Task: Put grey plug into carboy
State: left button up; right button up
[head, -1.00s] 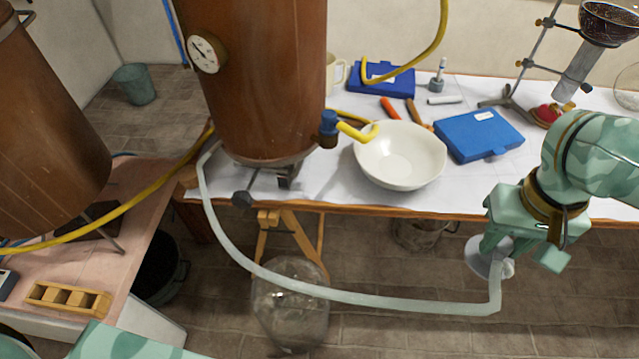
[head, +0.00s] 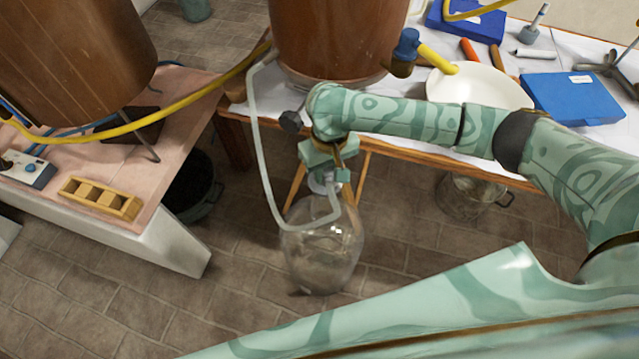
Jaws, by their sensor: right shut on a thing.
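The carboy (head: 318,262) is a clear round glass vessel standing on the tiled floor in front of the bench. My right gripper (head: 329,178) is above the carboy's top, shut on the grey plug (head: 322,187). The plug is mostly hidden by the jaws. A pale flexible tube (head: 262,165) hangs from beside the copper vessel, loops down in front of the carboy and bends up to the plug. The carboy's neck is hard to make out behind the tube, so I cannot tell whether the plug touches it. My left gripper is out of view.
A copper vessel (head: 335,40) with a blue-handled tap (head: 407,50) stands on the bench. A white bowl (head: 480,88) and a blue case (head: 572,98) are to its right. A steel pot (head: 470,190) is under the bench. A dark bucket (head: 195,185) is at left. Floor in front is clear.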

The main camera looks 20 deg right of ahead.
aim_at(324, 183)
jog(key=f, duration=0.4)
jog(key=shift+a+f+b, duration=0.25)
jog(key=shift+a+b, duration=0.05)
jog(key=shift+b, duration=0.05)
jog(key=shift+f, duration=0.4)
notch_tip(324, 183, down, 4)
jog(key=b, duration=0.5)
jog(key=shift+r, duration=0.1)
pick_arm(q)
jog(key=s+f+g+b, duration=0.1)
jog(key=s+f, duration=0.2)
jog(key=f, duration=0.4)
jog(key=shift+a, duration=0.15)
pick_arm(e)
jog(key=shift+f, duration=0.3)
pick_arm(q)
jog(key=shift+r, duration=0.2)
pick_arm(e)
jog(key=shift+r, duration=0.1)
jog(key=shift+s+p, duration=0.1)
jog(key=shift+p, duration=0.55)
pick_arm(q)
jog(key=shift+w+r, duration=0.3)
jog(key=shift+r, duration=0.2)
pick_arm(e)
jog(key=shift+f, duration=0.2)
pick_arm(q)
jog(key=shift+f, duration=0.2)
pick_arm(e)
jog(key=shift+f, duration=1)
